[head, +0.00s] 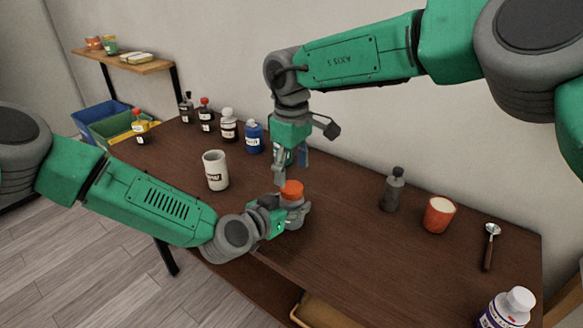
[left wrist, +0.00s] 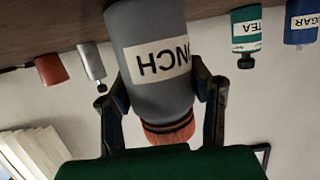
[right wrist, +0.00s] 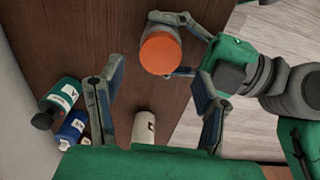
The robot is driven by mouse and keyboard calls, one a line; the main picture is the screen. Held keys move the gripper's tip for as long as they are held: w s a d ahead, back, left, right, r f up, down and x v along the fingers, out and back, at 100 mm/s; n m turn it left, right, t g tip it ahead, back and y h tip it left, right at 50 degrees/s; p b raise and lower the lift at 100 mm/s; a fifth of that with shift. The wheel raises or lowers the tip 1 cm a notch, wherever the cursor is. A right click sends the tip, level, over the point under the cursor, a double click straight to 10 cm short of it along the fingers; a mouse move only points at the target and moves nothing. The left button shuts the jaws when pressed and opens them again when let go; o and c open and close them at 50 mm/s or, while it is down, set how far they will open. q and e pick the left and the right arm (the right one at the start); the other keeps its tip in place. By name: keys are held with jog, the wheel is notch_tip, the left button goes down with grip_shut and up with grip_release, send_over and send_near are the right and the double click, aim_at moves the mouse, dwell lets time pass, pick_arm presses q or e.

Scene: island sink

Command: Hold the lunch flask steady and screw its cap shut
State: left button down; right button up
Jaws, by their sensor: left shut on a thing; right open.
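The lunch flask (left wrist: 155,35) is grey with a white label and appears upside down in the left wrist view. Its orange cap (head: 291,189) sits on top of the upright flask; dark rings show below the cap in the left wrist view (left wrist: 170,132). I cannot tell how tight it is. My left gripper (head: 287,212) is shut around the flask body, one finger on each side. My right gripper (head: 291,172) is open and points down just above the cap. In the right wrist view the cap (right wrist: 160,52) lies beyond its fingertips, apparently untouched.
A white labelled mug (head: 215,170) stands left of the flask. Several bottles, including a blue one (head: 253,137), stand farther back. At the right are a grey bottle (head: 393,192), an orange cup (head: 438,214), a spoon (head: 489,245) and a white-capped bottle (head: 510,308).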

aim_at(291, 186)
jog(key=n, duration=0.4)
jog(key=shift+r, duration=0.1)
jog(key=n, duration=0.4)
jog(key=shift+r, duration=0.15)
jog(key=n, duration=0.6)
jog(key=shift+a+r+n, duration=0.1)
jog(key=shift+r+n, duration=0.1)
jog(key=shift+n, duration=0.1)
jog(key=n, duration=0.4)
jog(key=shift+r, duration=0.1)
jog(key=n, duration=0.4)
jog(key=shift+r+n, duration=0.15)
jog(key=shift+n, duration=0.25)
jog(key=n, duration=0.6)
jog(key=shift+r, duration=0.2)
jog(key=n, duration=0.4)
jog(key=shift+r, duration=0.15)
jog(key=n, duration=0.7)
jog(key=shift+r, duration=0.25)
jog(key=n, duration=0.4)
jog(key=shift+r, duration=0.15)
jog(key=n, duration=0.5)
jog(key=shift+w+r, duration=0.1)
jog(key=shift+r, duration=0.05)
jog(key=shift+f, duration=4.05)
